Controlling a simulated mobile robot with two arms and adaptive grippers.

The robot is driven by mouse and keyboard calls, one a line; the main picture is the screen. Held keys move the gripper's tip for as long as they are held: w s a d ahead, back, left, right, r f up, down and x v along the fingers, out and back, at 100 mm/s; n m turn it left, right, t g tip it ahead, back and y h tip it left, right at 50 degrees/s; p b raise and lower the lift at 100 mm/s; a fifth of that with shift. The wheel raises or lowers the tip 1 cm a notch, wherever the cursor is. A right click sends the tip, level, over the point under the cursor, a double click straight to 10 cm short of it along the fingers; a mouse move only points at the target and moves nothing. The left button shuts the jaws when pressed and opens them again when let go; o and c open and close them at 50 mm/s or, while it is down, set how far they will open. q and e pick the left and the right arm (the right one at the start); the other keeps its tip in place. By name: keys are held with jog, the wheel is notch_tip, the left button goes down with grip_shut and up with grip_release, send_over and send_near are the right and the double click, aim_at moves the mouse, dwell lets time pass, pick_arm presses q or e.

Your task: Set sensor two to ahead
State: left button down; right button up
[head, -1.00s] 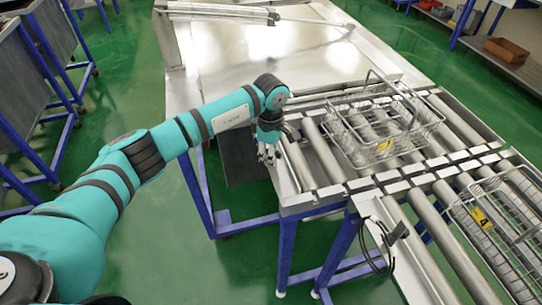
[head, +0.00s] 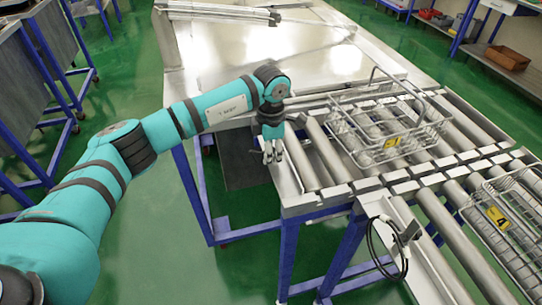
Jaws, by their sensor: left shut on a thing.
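My left gripper (head: 272,153) points down at the near left edge of the roller conveyor (head: 292,182). It is shut on a small part there, which I take to be sensor two; the fingers and wrist hide most of it. Its pointing direction and any label are too small to tell. My right gripper is not in view.
A second wire basket (head: 505,225) stands at the right edge. A large metal table (head: 240,60) lies behind. Green floor is free at the left front.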

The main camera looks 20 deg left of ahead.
pick_arm(q)
jog(key=shift+s+d+f, duration=0.15)
jog(key=shift+s+f, duration=0.15)
jog(key=c, duration=1.2)
grip_release()
jog(key=shift+s+d+r, duration=0.1)
jog(key=shift+r, duration=0.1)
jog(key=shift+w, duration=0.2)
jog(key=shift+r, duration=0.3)
notch_tip(320, 180, up, 12)
jog(key=shift+f, duration=0.25)
